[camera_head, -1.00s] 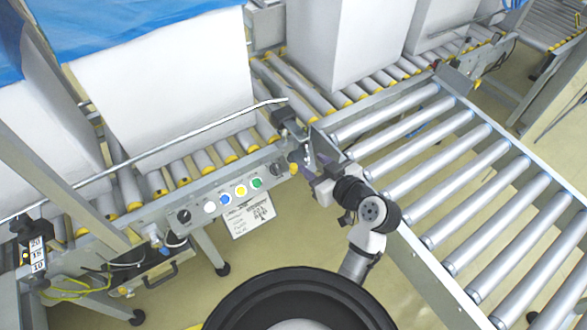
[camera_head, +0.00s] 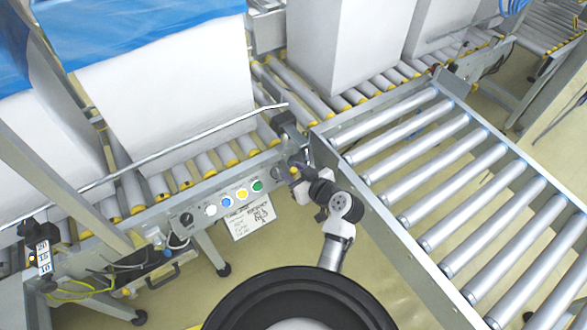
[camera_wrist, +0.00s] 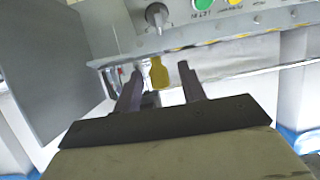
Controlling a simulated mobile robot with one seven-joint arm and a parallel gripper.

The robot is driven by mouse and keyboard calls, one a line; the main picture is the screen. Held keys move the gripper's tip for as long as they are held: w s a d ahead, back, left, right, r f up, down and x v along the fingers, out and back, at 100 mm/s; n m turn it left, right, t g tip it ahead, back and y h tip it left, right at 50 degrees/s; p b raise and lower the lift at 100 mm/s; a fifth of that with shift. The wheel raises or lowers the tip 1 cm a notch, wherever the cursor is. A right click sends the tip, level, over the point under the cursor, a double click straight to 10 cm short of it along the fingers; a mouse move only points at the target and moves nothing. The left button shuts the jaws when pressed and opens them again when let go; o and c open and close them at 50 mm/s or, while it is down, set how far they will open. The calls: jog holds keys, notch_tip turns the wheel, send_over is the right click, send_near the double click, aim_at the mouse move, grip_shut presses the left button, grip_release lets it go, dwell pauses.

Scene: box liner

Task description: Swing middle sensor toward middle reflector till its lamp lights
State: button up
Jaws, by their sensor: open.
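My gripper (camera_wrist: 160,85) is open, its two dark fingers pointing at the edge of the conveyor rail. A small yellow piece (camera_wrist: 158,72) hangs below that edge between the fingers, with a gap on both sides. It may be the middle sensor or part of it; I cannot tell for sure. In the head view, my gripper (camera_head: 290,168) is at the right end of the control panel, mostly hidden by my wrist. The middle reflector and the sensor's lamp cannot be made out in either view.
The control panel (camera_head: 222,207) has a row of coloured buttons and a knob (camera_wrist: 157,15) close to my fingers. A dark block (camera_head: 284,117) stands on the rail by a long metal rod. A roller conveyor (camera_head: 440,175) lies right. Lined white boxes (camera_head: 170,85) stand behind.

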jog(key=shift+w+a+f, duration=0.15)
jog(key=shift+w+a, duration=0.1)
jog(key=shift+w, duration=0.1)
grip_shut()
jog(key=shift+d+f+n+g+b, duration=0.2)
jog(key=shift+d+n+g+b, duration=0.1)
jog(key=shift+b, duration=0.25)
jog(key=shift+s+d+r+n+g+y+b, duration=0.15)
jog(key=shift+d+n+g+y+b, duration=0.25)
jog(key=shift+d+y+b, duration=0.15)
jog(key=shift+a, duration=0.1)
